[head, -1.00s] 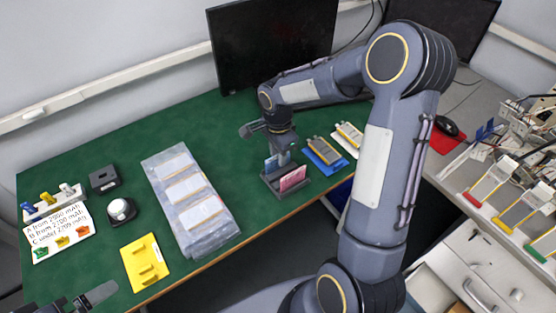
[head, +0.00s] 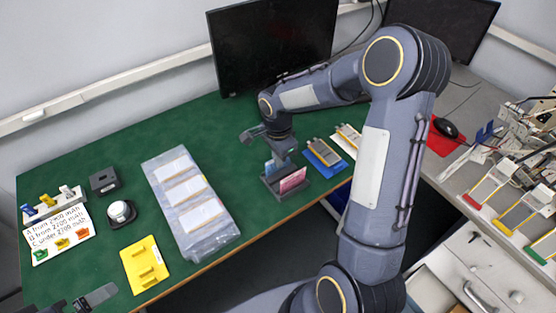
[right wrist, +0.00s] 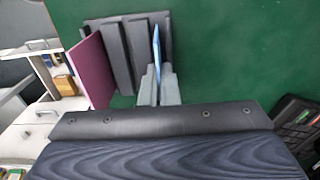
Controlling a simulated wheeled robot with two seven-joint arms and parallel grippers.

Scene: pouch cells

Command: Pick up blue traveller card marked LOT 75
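The blue traveller card (head: 269,166) stands in a dark grey slotted holder (head: 285,194) near the table's front edge. In the right wrist view the blue card (right wrist: 156,46) shows nearly edge-on, standing in the holder (right wrist: 113,42). My right gripper (right wrist: 158,75) is over the holder, its fingers close on both sides of the blue card with no clear gap. Its lot marking cannot be read. A pink card (head: 292,180) stands in the same holder, also in the right wrist view (right wrist: 92,70). My left gripper (head: 92,299) shows only partly at the lower left.
A blue tray (head: 338,169) with a pouch cell lies right of the holder. Stacked clear sleeves (head: 213,239) lie to its left. A yellow fixture (head: 132,270), a round-topped device (head: 121,212) and a lettered sign (head: 45,245) stand further left. A monitor (head: 270,45) stands behind.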

